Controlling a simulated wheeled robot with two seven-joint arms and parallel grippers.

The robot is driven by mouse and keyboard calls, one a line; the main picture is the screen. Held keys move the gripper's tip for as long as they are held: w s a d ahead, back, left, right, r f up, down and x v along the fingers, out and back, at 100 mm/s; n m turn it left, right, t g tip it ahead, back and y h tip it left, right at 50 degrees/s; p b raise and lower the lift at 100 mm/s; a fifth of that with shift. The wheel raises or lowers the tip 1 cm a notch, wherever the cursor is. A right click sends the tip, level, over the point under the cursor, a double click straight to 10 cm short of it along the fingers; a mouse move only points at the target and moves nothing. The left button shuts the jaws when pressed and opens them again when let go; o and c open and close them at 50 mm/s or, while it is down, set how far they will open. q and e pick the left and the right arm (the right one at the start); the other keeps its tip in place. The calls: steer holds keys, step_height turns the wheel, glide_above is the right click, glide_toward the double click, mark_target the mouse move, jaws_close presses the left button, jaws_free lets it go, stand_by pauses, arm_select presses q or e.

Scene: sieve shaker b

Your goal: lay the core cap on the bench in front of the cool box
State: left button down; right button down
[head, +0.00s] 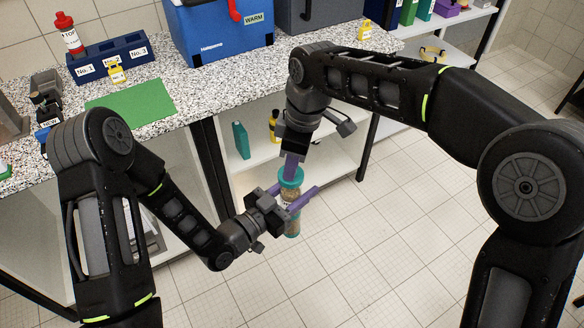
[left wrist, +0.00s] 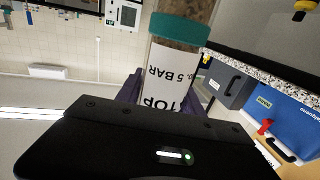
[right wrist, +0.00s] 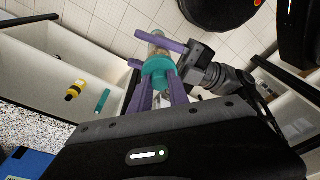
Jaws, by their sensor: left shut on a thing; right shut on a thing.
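The core is a clear tube (head: 291,208) with brownish contents, a white label and teal caps at both ends. It hangs roughly upright in the air in front of the bench. My left gripper (head: 294,200) is shut on the tube's body. The label shows "TOP" in the left wrist view (left wrist: 168,80). My right gripper (head: 291,165) points down from above and is shut on the upper teal core cap (head: 290,179). The cap (right wrist: 158,72) sits at the tube's end; I cannot tell whether it is loose. The blue cool box (head: 220,35) stands on the bench, labelled "WARM".
The speckled bench (head: 190,88) is bare in front of the blue box. A green mat (head: 133,108) and a blue numbered rack (head: 112,58) lie left of it. A grey box (head: 318,14) stands right. Bottles (head: 241,140) stand on the shelf below.

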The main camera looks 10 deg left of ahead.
step_height(320, 180, up, 2)
steer(key=shift+r, duration=0.1)
stand_by(0.5)
